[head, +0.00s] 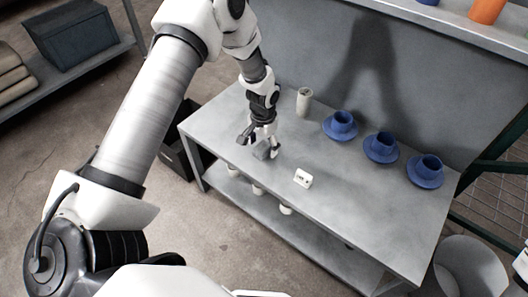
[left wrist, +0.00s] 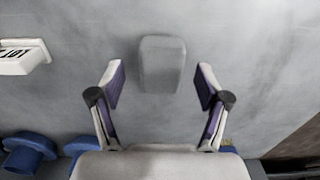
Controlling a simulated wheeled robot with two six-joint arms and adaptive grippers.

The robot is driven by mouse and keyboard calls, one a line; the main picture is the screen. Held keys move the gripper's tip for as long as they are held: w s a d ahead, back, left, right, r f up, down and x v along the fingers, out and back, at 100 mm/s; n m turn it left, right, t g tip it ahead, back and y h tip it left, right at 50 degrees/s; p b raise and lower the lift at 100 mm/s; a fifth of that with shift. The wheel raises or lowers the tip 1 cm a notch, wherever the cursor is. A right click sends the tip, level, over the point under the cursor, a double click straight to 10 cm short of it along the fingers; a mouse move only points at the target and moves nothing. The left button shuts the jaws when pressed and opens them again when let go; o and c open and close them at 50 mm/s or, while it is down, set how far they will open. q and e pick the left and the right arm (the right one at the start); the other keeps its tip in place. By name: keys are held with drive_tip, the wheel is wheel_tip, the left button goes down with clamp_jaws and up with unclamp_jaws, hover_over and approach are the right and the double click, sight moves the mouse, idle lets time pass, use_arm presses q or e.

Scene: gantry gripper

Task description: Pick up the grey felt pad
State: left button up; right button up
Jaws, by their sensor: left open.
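The grey felt pad (head: 262,152) lies on the grey metal table (head: 350,207), near its left end. In the left wrist view the pad (left wrist: 162,62) is a small rounded grey block, lying between and slightly beyond my fingertips. My left gripper (head: 260,146) is open and points down over the pad, with a finger on either side. In the left wrist view the gripper (left wrist: 161,84) shows clear gaps between both fingers and the pad; nothing is held. My right gripper is not in view.
A small white labelled block (head: 303,178) stands right of the pad. A pale cylinder (head: 304,100) stands behind. Blue cups on saucers (head: 381,147) line the back right. Several white items (head: 258,188) sit on the lower shelf. The table's front middle is clear.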

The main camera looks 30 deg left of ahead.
use_arm(q)
drive_tip(key=shift+w+a+f, duration=0.1)
drive_tip(key=shift+a+f, duration=0.05)
drive_tip(key=shift+f, duration=0.7)
drive_tip(key=shift+r, duration=0.1)
drive_tip(key=c, duration=1.1)
drive_tip(key=shift+r, duration=0.1)
drive_tip(key=shift+c, duration=0.2)
